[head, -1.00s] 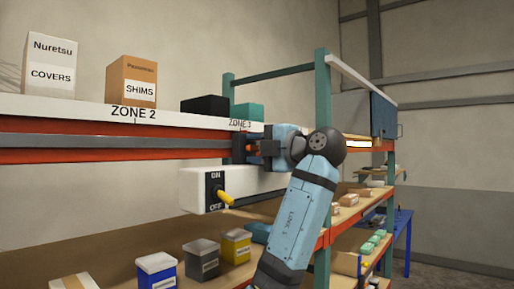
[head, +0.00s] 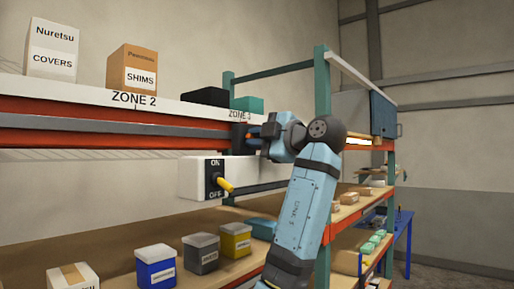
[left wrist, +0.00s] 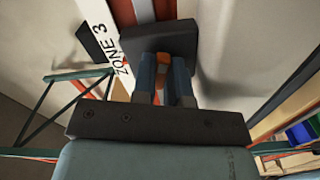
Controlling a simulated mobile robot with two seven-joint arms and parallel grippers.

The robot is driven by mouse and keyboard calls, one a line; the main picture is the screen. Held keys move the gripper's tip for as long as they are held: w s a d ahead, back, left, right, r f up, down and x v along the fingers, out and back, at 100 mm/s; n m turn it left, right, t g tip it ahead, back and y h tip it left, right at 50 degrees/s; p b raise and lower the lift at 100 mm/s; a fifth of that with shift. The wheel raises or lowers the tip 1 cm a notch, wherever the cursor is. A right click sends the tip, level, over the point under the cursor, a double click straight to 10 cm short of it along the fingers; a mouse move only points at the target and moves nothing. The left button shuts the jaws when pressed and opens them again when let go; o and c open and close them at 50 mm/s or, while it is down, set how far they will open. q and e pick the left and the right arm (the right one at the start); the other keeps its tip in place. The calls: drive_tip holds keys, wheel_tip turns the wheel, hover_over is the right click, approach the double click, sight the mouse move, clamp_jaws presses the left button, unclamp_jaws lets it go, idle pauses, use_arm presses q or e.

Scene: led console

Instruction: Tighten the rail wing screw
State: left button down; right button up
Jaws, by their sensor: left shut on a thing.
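The rail wing screw is the small orange piece (left wrist: 162,62) on the face of a dark block (left wrist: 185,42), which sits on the rail below the ZONE 3 label. In the head view the dark block (head: 239,136) is at the right part of the grey rail (head: 120,137). My left gripper (head: 253,136) reaches it from the right. In the left wrist view my left gripper's fingers (left wrist: 164,82) are shut on the orange wing screw, one on each side. The fingers hide most of the screw. My right gripper is not in view.
A white switch box (head: 193,180) with a yellow lever (head: 225,184) hangs just below the rail, close to my left arm. A green post (head: 322,90) stands behind the arm. Several small bins stand on the lower shelf (head: 128,232).

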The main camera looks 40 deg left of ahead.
use_arm(q)
drive_tip(key=shift+f+m+b, duration=0.15)
drive_tip(key=shift+m+b, duration=0.3)
drive_tip(key=shift+m, duration=0.55)
drive_tip(key=m+b, duration=0.1)
drive_tip(key=m, duration=0.1)
drive_tip(key=shift+m, duration=0.4)
drive_tip(key=m+b, duration=0.1)
drive_tip(key=m, duration=0.9)
drive_tip(key=shift+m, duration=0.4)
drive_tip(key=m, duration=0.5)
drive_tip(key=shift+m+p, duration=0.3)
drive_tip(key=shift+m, duration=0.4)
drive_tip(key=c, duration=1.1)
unclamp_jaws()
drive_tip(key=shift+c, duration=0.2)
drive_tip(key=shift+d, duration=0.15)
